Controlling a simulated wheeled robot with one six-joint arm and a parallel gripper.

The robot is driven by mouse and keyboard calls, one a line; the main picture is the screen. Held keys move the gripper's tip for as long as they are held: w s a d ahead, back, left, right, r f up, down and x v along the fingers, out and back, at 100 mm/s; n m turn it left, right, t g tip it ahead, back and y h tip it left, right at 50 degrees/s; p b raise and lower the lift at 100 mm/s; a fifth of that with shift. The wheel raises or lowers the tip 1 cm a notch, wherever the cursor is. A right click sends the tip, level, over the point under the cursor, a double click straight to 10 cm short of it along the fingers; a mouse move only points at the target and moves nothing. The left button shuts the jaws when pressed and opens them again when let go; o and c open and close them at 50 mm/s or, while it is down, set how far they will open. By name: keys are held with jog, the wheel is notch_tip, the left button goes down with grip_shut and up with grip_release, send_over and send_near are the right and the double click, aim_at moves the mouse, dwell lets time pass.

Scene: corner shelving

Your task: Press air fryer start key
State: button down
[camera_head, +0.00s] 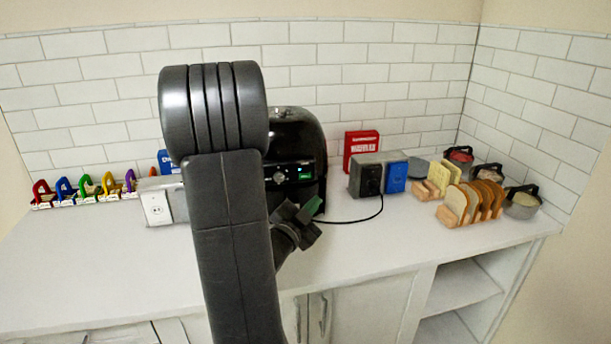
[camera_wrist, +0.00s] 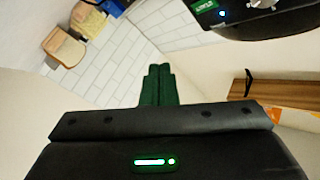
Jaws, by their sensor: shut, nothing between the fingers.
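The black, rounded air fryer (camera_head: 296,128) stands on the counter against the tiled wall, partly hidden behind my arm. Its front panel has a lit green display (camera_head: 305,170) and a round knob (camera_head: 279,177). In the wrist view the air fryer (camera_wrist: 275,22) fills the upper right, with its green display, a small blue-lit button (camera_wrist: 222,13) and part of the knob at the top edge. My gripper (camera_head: 311,208) is in front of the fryer, below the display. Its green fingers (camera_wrist: 157,72) are shut and empty, and appear apart from the panel.
Right of the fryer stand a grey socket box (camera_head: 366,178) with a cable, a red box (camera_head: 361,148), a bread rack (camera_head: 470,203) and lidded pots. Coloured holders (camera_head: 85,190) and another outlet box (camera_head: 157,207) are at left. The front counter (camera_head: 400,240) is clear.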

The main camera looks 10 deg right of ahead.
jog(key=shift+d+r+h, duration=0.1)
jog(key=shift+r+h, duration=0.1)
jog(key=shift+h, duration=0.1)
jog(key=p, duration=0.2)
send_near(314, 173)
jog(key=w+d, duration=0.1)
jog(key=d, duration=0.2)
jog(key=shift+w+d+r, duration=0.15)
jog(key=shift+w+r, duration=0.05)
jog(key=shift+w, duration=0.5)
jog(key=shift+w, duration=0.1)
dwell(1.6)
jog(key=shift+w+b, duration=0.3)
